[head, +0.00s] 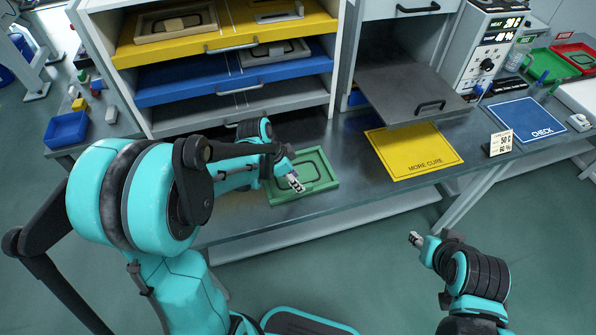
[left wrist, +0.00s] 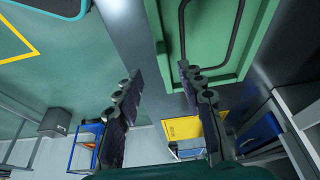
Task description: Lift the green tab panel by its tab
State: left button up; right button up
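The green panel (head: 318,171) lies flat on the grey bench, with a raised rim and a dark loop set in its face. It also shows at the upper right of the left wrist view (left wrist: 212,52). My left gripper (head: 295,182) is over the panel's near left part in the head view. In the left wrist view the two fingers (left wrist: 160,80) stand apart with nothing between them, and the right finger overlaps the panel's edge. I cannot make out the tab clearly. My right gripper (head: 416,239) is off the bench's front; its fingers are too small to judge.
A yellow MORE CURE mat (head: 412,150) lies right of the panel, under an open grey drawer or shelf (head: 410,92). Yellow, blue and grey drawers (head: 235,77) stand behind. A blue CHECK mat (head: 530,119) and an instrument (head: 488,50) are farther right.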

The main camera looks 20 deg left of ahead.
pick_arm(q)
jog(key=shift+w+f, duration=0.2)
jog(key=shift+f, duration=0.15)
jog(key=shift+b+x, duration=0.55)
jog(key=shift+x, duration=0.35)
jog(key=b+x, duration=0.1)
jog(key=x, duration=0.1)
jog(key=b+x, duration=0.1)
jog(key=x, duration=0.2)
jog(key=shift+w+d+f+b, duration=0.2)
jog(key=shift+w+d+b, duration=0.1)
jog(key=shift+b, duration=0.1)
jog(key=shift+s+r, duration=0.1)
grip_shut()
